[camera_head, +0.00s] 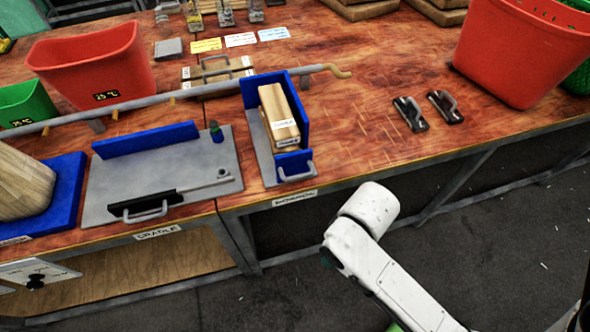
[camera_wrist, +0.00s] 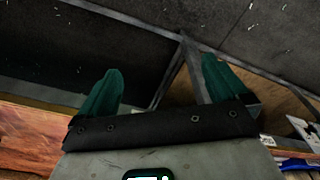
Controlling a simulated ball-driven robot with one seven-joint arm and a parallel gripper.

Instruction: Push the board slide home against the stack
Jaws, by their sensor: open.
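The board fixture is a grey plate (camera_head: 256,146) with blue walls (camera_head: 303,104) at the back and right side. A stack of pale wooden boards (camera_head: 276,107) with white labels stands in it. The board slide (camera_head: 294,161) is a low blue block with a grey handle (camera_head: 297,173) at the fixture's front edge. It sits close in front of the stack; I cannot tell whether they touch. My gripper (camera_wrist: 160,88) is open and empty in the wrist view, its two green fingers apart over dark floor and table legs. The head view shows only my white arm, in front of the table.
A cradle plate (camera_head: 110,192) with a blue wall and handled black bar lies left of the fixture. A grey pipe (camera_head: 140,104) runs behind both. Two black handled pieces (camera_head: 410,114) and a red bin (camera_head: 520,50) are right. Bare tabletop lies right of the fixture.

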